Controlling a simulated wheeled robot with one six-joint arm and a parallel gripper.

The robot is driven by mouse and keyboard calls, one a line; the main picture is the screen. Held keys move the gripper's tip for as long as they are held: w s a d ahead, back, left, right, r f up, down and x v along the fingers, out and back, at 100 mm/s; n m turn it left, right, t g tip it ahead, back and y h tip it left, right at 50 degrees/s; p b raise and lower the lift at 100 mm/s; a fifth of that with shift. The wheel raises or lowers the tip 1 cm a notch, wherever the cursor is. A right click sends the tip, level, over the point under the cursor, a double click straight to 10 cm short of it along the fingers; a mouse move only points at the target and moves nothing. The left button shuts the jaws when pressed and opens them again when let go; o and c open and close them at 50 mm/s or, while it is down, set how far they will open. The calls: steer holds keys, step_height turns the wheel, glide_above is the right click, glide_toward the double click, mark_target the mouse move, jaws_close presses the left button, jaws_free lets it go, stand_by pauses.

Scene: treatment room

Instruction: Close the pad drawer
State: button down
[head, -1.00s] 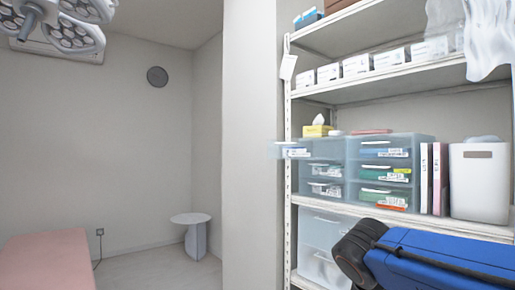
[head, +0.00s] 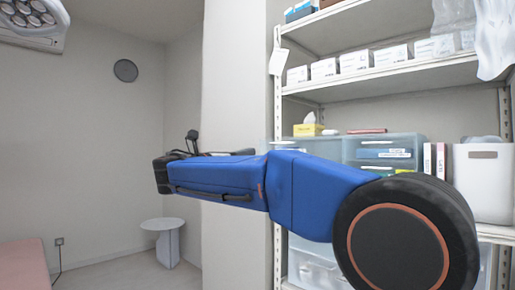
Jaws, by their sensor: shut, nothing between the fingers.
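The clear blue drawer units stand on the middle shelf; the left unit (head: 322,147) shows only its top part above my arm. The top left drawer (head: 285,144), which stuck out to the left a second ago, now shows only as a small pale piece. My arm covers the rest, so I cannot tell how far out it is. I cannot read which drawer holds pads. My gripper (head: 243,152) is at the far left end of my arm, partly hidden behind it, left of the drawers. It is shut and empty; contact with the drawer cannot be seen.
The right drawer unit (head: 385,150), binders (head: 434,161) and a white bin (head: 482,182) stand along the shelf. A yellow tissue box (head: 308,130) sits on top. The shelf's front post (head: 278,110) is close by. A round white table (head: 163,235) stands on the floor.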

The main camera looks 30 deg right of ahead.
mark_target(279, 143)
steer(key=x, duration=1.4)
steer(key=shift+a+r, duration=0.1)
steer(key=f+x, duration=0.1)
steer(key=x, duration=0.6)
steer(key=f+x, duration=0.1)
steer(key=x, duration=0.6)
steer(key=f+x, duration=0.2)
steer(key=x, duration=0.5)
steer(key=shift+w+d, duration=0.1)
steer(key=shift+d, duration=0.4)
steer(key=shift+w+d, duration=0.15)
steer(key=shift+d, duration=0.2)
steer(key=shift+r, duration=0.2)
